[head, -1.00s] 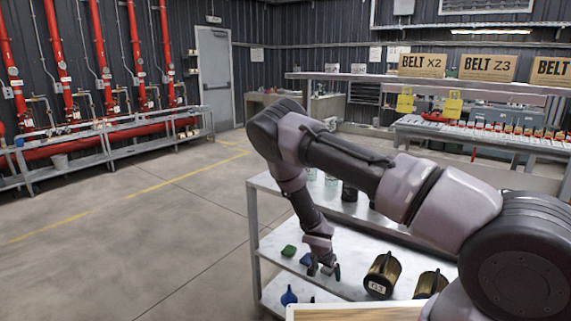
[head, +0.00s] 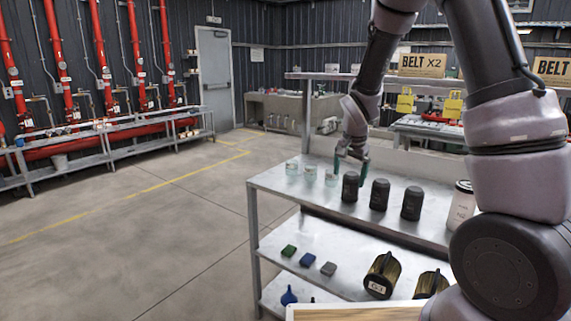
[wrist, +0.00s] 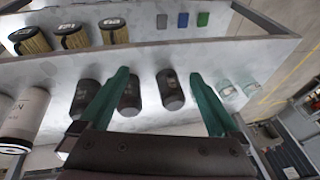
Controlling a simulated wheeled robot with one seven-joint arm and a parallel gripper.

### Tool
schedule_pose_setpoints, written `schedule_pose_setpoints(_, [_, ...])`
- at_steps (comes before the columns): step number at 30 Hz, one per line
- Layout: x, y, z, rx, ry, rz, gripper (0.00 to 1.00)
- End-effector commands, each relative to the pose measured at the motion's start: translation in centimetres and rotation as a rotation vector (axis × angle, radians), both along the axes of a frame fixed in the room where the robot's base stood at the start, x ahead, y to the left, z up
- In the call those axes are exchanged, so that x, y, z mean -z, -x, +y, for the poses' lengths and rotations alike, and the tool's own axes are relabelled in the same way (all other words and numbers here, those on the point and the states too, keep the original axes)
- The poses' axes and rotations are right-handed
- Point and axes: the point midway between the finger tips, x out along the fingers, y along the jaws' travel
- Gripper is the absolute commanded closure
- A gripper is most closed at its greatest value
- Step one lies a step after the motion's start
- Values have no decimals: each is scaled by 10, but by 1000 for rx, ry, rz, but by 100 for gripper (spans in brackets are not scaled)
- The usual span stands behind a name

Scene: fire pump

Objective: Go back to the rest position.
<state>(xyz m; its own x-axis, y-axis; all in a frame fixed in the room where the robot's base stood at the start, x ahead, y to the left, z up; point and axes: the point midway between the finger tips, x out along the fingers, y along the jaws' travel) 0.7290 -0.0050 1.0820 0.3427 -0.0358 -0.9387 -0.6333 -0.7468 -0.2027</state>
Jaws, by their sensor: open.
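My gripper (head: 351,160) is open and empty. In the head view it hangs above the top shelf of the metal rack (head: 262,180), close to the left black canister (head: 350,187). In the wrist view the green fingers of my gripper (wrist: 160,95) are spread wide, with two black canisters (wrist: 170,90) seen between them and nothing held. My arm is raised and bent on the right side of the head view. I cannot tell the exact height of the fingers above the canisters.
Several small glass jars (head: 310,172), more black canisters (head: 412,203) and a white bottle (head: 461,206) stand on the top shelf. Below are coloured blocks (head: 307,259) and brass-coloured filters (head: 382,275). The floor (head: 150,240) to the left is clear.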

Motion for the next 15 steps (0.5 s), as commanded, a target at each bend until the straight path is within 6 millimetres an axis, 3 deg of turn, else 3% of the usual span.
schedule_pose_setpoints(1, [-27,8,-7,-5,-20,-17,3])
schedule_pose_setpoints(6, [-96,46,-27,-55,-58,-52,3])
schedule_pose_setpoints(15, [-190,135,-51,-178,-88,-146,3])
